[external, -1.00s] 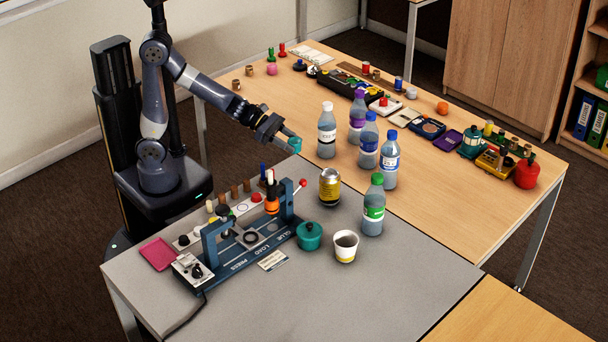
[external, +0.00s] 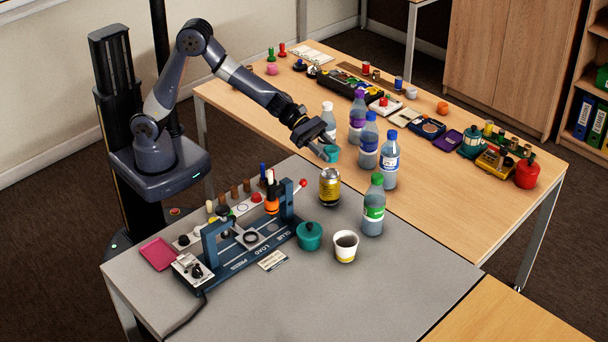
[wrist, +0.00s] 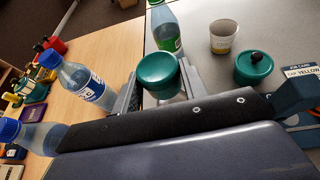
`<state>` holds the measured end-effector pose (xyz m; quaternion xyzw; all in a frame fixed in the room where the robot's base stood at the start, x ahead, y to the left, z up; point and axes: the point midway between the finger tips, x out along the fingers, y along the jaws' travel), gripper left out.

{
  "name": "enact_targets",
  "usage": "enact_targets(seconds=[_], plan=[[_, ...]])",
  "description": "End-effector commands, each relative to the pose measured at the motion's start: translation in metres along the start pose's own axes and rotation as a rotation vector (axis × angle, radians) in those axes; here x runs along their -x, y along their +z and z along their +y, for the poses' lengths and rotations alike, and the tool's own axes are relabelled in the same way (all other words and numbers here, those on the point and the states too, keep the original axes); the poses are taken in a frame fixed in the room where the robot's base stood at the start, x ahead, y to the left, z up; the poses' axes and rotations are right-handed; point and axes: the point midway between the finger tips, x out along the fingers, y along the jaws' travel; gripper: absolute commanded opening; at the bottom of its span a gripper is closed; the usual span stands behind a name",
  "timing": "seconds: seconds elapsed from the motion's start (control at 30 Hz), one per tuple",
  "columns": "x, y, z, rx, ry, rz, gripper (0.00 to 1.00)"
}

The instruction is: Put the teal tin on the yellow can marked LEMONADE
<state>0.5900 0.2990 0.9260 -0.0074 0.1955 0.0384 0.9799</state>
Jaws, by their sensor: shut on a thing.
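The teal tin (external: 331,154) is between the fingers of my gripper (external: 324,150), held in the air. In the wrist view the tin (wrist: 158,72) shows its round dark-teal lid between the two fingers (wrist: 160,88). The yellow can (external: 329,187) with a silver top stands upright on the grey table, just below the tin in the external view, with a gap between them. Its lettering is too small to read. I do not see the can in the wrist view.
A green-capped bottle (external: 373,208) stands right of the can. Blue-capped bottles (external: 389,160), a purple-capped one (external: 357,116) and a white-capped one (external: 328,118) stand behind. A white cup (external: 345,247), a teal lidded pot (external: 309,237) and a blue press (external: 250,245) are nearer.

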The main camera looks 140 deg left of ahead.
Motion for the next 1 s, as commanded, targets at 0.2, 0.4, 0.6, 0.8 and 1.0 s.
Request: enact_targets(seconds=[0.2,0.4,0.6,0.8,1.0], plan=[[-0.009,-0.023,0.000,0.002,0.000,0.001,0.17],[-0.018,-0.046,0.000,0.000,0.000,0.000,0.17],[-0.019,-0.046,0.000,0.000,0.001,-0.002,0.17],[-0.020,-0.050,0.000,-0.001,0.001,-0.002,0.17],[-0.020,-0.049,0.000,-0.001,0.001,-0.001,0.54]])
